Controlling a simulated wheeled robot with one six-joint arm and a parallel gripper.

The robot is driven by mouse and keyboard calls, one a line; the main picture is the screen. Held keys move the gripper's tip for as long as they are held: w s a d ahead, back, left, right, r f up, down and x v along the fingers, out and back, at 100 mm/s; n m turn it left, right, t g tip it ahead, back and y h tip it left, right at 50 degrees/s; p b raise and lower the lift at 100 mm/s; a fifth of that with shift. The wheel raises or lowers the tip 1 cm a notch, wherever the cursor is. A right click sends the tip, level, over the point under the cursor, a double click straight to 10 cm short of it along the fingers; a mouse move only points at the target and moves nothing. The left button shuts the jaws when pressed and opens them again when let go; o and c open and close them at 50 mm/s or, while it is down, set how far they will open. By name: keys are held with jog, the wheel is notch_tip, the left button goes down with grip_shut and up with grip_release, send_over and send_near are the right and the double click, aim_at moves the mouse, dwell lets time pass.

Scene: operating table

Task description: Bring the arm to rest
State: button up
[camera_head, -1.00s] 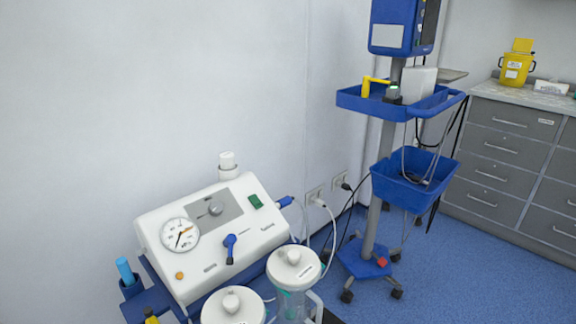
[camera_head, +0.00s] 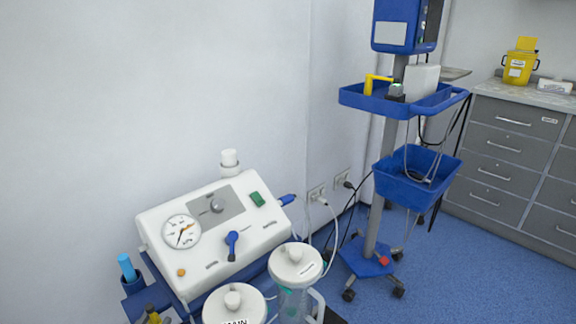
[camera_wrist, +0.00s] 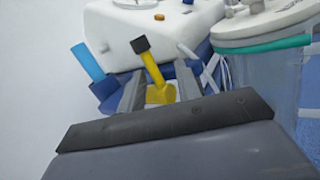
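My gripper (camera_wrist: 158,75) shows in the wrist view, with its two grey fingers apart. A yellow tool with a black end (camera_wrist: 153,68) appears between or beyond the fingers, with a gap visible on each side of its narrow part. I cannot tell how far it is from them. A yellow thing (camera_head: 153,315) also shows at the bottom edge of the head view, beside the suction unit, partly cut off. My arm and gripper are not visible in the head view.
The white suction unit (camera_head: 215,235) with a gauge and the lidded jars (camera_head: 295,265) stand close by. A blue cylinder (camera_head: 127,267) is at its left. A blue wheeled stand (camera_head: 385,170) and grey drawers (camera_head: 505,150) are further right. Blue floor (camera_head: 450,270) is open between.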

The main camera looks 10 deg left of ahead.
jog(key=g, duration=0.1)
jog(key=m+g, duration=0.2)
jog(key=shift+w+d+r+g, duration=0.15)
jog(key=shift+w+d+g, duration=0.1)
jog(key=shift+w+g, duration=0.15)
